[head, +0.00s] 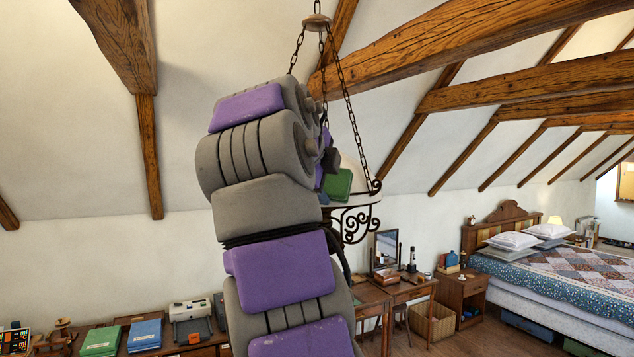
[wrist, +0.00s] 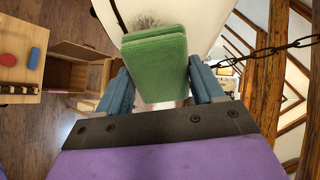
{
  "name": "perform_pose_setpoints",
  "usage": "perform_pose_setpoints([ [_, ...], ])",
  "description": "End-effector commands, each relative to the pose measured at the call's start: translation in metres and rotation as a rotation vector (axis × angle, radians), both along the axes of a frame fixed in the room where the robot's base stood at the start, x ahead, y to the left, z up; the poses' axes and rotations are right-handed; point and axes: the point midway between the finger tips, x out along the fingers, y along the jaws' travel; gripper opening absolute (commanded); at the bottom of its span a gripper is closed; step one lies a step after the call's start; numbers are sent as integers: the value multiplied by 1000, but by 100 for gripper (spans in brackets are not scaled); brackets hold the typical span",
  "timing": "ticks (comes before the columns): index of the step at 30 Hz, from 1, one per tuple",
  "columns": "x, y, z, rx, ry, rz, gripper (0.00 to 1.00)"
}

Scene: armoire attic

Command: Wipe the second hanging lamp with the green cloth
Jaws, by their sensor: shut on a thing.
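A hanging lamp (head: 349,209) with a white shade and dark scrolled ironwork hangs on chains in front of my arm in the head view. My arm hides its left part. The green cloth (head: 338,184), a folded pad, is at the shade in the head view. In the wrist view my gripper (wrist: 160,92) is shut on the green cloth (wrist: 155,62), with a blue finger on each side. The cloth's far end lies against or just over the white shade (wrist: 190,18). A dark grey smudge (wrist: 150,20) shows on the shade just beyond the cloth.
Wooden beams (head: 440,45) cross overhead. Below are a desk (head: 405,292) with a mirror, a cabinet top with books and boxes at lower left, and a bed (head: 540,265) at right.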

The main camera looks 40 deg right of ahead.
Motion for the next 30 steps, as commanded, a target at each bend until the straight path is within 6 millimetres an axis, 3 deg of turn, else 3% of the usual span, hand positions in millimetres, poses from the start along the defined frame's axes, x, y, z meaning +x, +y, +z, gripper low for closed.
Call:
perform_pose_setpoints([
  [7, 5, 0, 0, -2, -3, 2, 43],
  [30, 43, 29, -2, 0, 1, 3, 43],
])
